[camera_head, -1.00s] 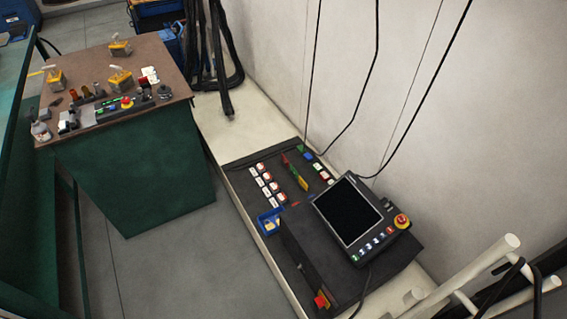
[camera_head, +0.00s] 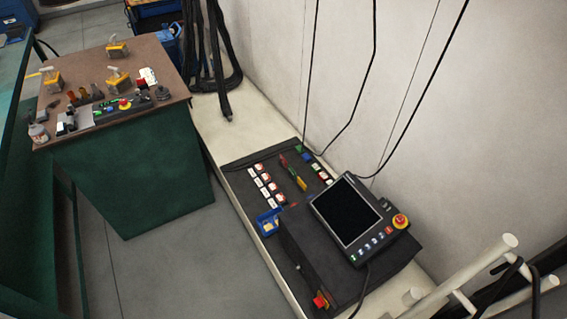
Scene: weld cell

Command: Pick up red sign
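A narrow red piece (camera_head: 283,160), which may be the red sign, is at the upper end of a row of thin coloured pieces on the black mat (camera_head: 345,291). A green and a yellow piece (camera_head: 301,184) follow it in the row. Their exact shape is too small to tell. Several small white-and-red tags (camera_head: 266,177) lie in a line to the left of the row. Neither of my grippers is in view.
A tablet-like pendant (camera_head: 348,212) with a red button (camera_head: 400,221) lies on the mat's right. A blue bin (camera_head: 268,222) and a long dark strip (camera_head: 298,256) are on its left. A green cabinet (camera_head: 140,180) stands left. Cables hang by the wall.

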